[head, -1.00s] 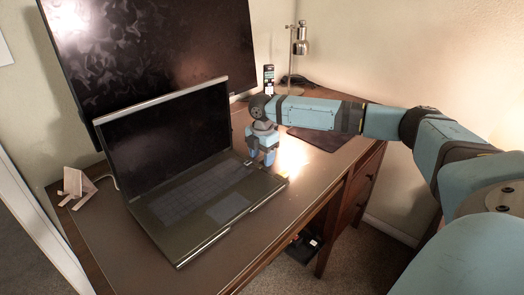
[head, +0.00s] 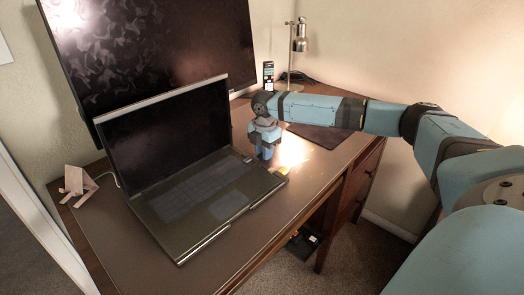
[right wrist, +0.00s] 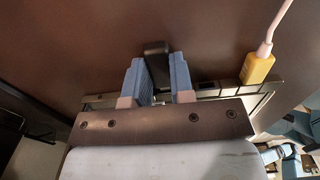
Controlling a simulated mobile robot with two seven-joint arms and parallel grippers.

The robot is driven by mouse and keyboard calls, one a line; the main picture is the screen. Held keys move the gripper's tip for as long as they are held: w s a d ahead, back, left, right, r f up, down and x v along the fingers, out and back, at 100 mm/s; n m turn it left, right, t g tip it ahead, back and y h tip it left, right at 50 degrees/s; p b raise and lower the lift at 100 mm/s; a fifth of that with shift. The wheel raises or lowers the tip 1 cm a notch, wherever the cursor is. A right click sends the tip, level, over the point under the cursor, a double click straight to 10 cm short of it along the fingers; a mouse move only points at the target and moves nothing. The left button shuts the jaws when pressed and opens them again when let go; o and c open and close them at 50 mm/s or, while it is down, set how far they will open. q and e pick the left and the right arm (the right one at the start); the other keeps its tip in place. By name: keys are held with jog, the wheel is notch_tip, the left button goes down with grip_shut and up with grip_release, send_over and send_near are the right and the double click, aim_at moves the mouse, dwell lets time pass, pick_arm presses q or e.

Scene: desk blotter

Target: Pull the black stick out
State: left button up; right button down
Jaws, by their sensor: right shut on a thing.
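The black stick (right wrist: 155,50) shows in the right wrist view between the two blue fingers of my right gripper (right wrist: 158,68), beside the laptop's port edge. The gripper is shut on it. The stick's end toward the laptop (right wrist: 95,99) is hidden by the fingers and gripper body, so I cannot tell whether it is still in a port. In the head view my right gripper (head: 266,150) is at the right side of the open laptop (head: 190,228), pointing down. The stick cannot be made out there. My left gripper is not in view.
A yellow plug (right wrist: 258,68) with a pale cable sits at the laptop's edge, close to the right of my gripper. A large monitor (head: 150,45) stands behind the laptop. A lamp (head: 300,45) and a dark phone (head: 268,75) are at the back. A wooden stand (head: 75,185) is at left.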

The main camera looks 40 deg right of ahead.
jog(key=shift+d+p, duration=1.1)
jog(key=shift+d, duration=0.4)
jog(key=shift+w+d+p, duration=0.15)
jog(key=shift+d+p, duration=0.35)
jog(key=shift+d, duration=0.5)
notch_tip(320, 180, up, 4)
jog(key=p, duration=0.5)
jog(key=shift+p, duration=0.4)
